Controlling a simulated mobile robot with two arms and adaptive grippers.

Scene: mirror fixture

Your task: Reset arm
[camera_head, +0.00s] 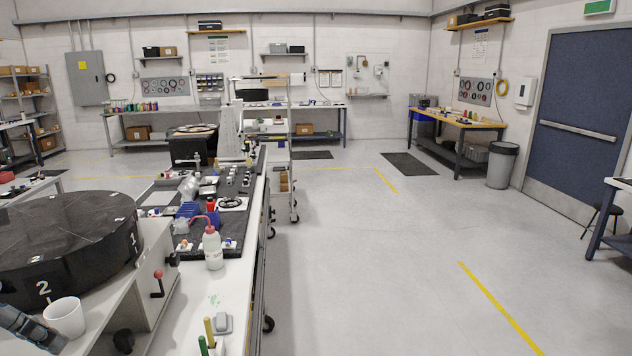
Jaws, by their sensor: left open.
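My left gripper (36,332) shows at the bottom left corner, in grey-blue, partly cut off by the picture edge. It is open, close beside a white cup (66,318) with a thin stick in it; I cannot tell whether they touch. A large black round fixture (75,240), marked 1 and 2, stands just behind the cup on a white bench. My right gripper is not in view.
A long bench (215,300) holds a white wash bottle (212,248) with a red tip, a grey block (223,323), upright coloured handles (209,332) and small parts. A red-knobbed lever (158,283) is on the fixture's stand. The floor (390,270) to the right is clear.

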